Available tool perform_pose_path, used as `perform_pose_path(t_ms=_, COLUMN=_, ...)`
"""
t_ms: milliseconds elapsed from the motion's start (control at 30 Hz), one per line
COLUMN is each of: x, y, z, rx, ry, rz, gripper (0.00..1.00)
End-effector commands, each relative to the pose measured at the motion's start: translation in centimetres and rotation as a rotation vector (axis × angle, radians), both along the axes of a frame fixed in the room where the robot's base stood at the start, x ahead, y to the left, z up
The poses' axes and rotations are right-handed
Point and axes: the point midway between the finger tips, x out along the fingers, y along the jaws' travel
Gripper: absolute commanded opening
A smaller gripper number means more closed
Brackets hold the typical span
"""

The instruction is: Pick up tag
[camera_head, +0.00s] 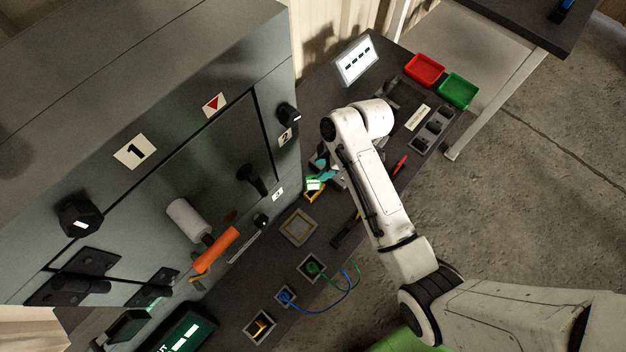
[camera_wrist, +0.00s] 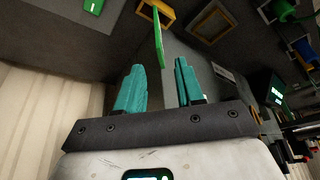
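A thin green plate, which looks like the tag (camera_wrist: 158,40), stands upright in a small yellow holder (camera_wrist: 155,12) in the wrist view. In the head view a green and white piece, likely the same tag (camera_head: 313,184), shows just above the yellow holder (camera_head: 314,195). My gripper (camera_wrist: 160,66) is open, with its two teal fingers apart. The near end of the tag lies just ahead of the gap between the fingertips, and I see no grip on it. In the head view my gripper (camera_head: 322,170) is close beside the tag, partly hidden by my arm.
A grey cabinet (camera_head: 135,215) with knobs and an orange handle (camera_head: 215,250) stands at left. The dark bench holds a square frame (camera_head: 299,227), cable sockets (camera_head: 311,267), a small screen (camera_head: 356,60), a red tray (camera_head: 425,69) and a green tray (camera_head: 458,91).

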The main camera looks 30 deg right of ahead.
Motion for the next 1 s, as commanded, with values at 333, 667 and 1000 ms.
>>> perform_pose_path(t_ms=333, x=0.4, y=1.0, z=-2.6, rx=-0.001, ry=0.002, rz=-0.001, gripper=0.37)
perform_pose_path(t_ms=667, x=1.1, y=2.4, z=-6.3, rx=-0.001, ry=0.002, rz=-0.002, gripper=0.37)
perform_pose_path(t_ms=1000, x=1.2, y=2.4, z=-6.5, rx=-0.003, ry=-0.001, rz=-0.003, gripper=0.32)
